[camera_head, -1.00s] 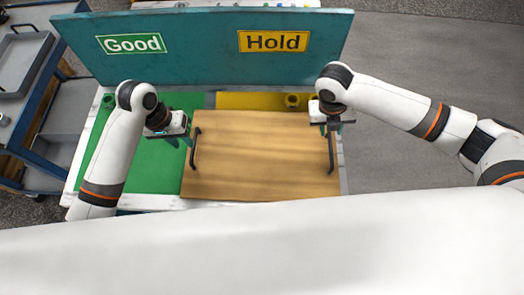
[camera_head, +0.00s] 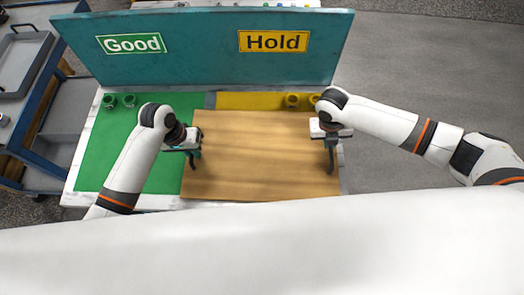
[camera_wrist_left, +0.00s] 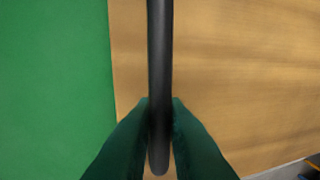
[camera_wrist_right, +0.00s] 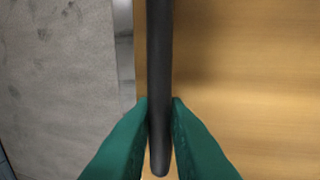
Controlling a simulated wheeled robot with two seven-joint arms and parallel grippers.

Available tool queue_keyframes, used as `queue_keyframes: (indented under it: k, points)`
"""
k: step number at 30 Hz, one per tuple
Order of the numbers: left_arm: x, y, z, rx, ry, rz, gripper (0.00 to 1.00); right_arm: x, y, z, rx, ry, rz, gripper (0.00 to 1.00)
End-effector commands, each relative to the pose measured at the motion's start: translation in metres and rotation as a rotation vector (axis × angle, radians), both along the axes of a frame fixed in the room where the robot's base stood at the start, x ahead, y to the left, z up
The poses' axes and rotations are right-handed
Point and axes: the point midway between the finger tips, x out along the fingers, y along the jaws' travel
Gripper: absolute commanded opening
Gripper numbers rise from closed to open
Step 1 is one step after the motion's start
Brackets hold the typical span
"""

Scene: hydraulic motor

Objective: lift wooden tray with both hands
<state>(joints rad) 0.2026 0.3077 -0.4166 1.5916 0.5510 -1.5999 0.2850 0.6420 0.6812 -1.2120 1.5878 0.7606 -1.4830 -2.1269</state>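The wooden tray (camera_head: 262,158) lies flat on the table, with a dark handle on its left and right sides. My left gripper (camera_head: 193,153) is at the left handle. In the left wrist view its green fingers (camera_wrist_left: 161,105) press on both sides of the dark left handle (camera_wrist_left: 160,50), with no gap showing. My right gripper (camera_head: 331,143) is at the right handle. In the right wrist view its fingers (camera_wrist_right: 161,105) close on both sides of the right handle (camera_wrist_right: 159,50). The fingertips are partly hidden in the head view.
A green mat (camera_head: 150,172) lies left of the tray and a yellow strip (camera_head: 245,101) behind it. Green cups (camera_head: 120,101) and yellow cups (camera_head: 292,100) stand at the back. A teal board (camera_head: 205,60) with Good and Hold signs rises behind. A blue cart (camera_head: 45,150) stands left.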

Motion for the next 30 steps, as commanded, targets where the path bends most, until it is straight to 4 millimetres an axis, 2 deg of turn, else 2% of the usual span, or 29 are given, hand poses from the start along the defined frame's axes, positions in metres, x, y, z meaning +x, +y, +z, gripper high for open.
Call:
queue_keyframes:
  k: [3,30]
  points:
    - [0.0,0.0001,0.0002,0.0,0.0,0.0,0.0,0.0001,0.0,0.0002,0.0,0.0,0.0,0.0]
    - [0.0003,0.0003,0.0006,0.0,-0.001,0.0,0.0,0.0005,-0.0001,0.0007,0.0,-0.001,-0.001,0.0]
